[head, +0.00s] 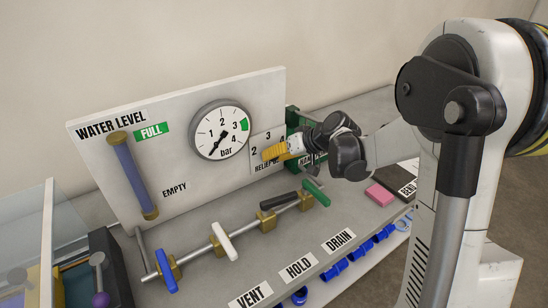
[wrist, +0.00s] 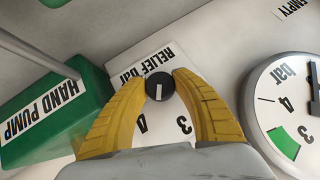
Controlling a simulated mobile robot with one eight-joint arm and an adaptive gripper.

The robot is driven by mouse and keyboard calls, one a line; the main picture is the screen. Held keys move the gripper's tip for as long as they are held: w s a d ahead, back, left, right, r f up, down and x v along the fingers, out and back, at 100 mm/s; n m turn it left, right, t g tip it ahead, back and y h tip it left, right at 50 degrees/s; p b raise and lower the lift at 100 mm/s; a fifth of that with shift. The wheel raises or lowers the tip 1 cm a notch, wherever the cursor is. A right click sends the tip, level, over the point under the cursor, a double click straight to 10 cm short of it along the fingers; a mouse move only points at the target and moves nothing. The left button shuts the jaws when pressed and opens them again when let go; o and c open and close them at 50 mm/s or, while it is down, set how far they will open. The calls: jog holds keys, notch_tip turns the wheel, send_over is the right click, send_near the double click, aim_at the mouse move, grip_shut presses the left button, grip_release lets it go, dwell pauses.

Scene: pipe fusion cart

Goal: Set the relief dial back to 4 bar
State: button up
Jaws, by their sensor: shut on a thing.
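The relief dial is a small black knob (wrist: 160,86) with a white mark, on a white plate (wrist: 152,62) lettered RELIEF bar. My gripper (wrist: 161,78) has its yellow fingertips closed on both sides of the knob. In the wrist view the picture is roughly inverted, and the white mark points down, seemingly between the printed 4 and 3. The head view shows the plate (head: 265,138) with 2, 3 and 4. There my gripper (head: 268,153) covers the knob.
The round pressure gauge (head: 221,131) is beside the dial plate, its needle pointing lower left. A green HAND PUMP box (wrist: 50,112) is on the dial's other side. Below are a green lever (head: 316,192), a black lever (head: 280,200) and a white lever (head: 224,241).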

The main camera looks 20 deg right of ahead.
jog(key=shift+m+y+b, duration=0.35)
jog(key=shift+m+y, duration=0.15)
jog(key=shift+y, duration=0.3)
jog(key=o, duration=1.2)
jog(key=v, duration=1.2)
jog(key=shift+w+d, duration=0.1)
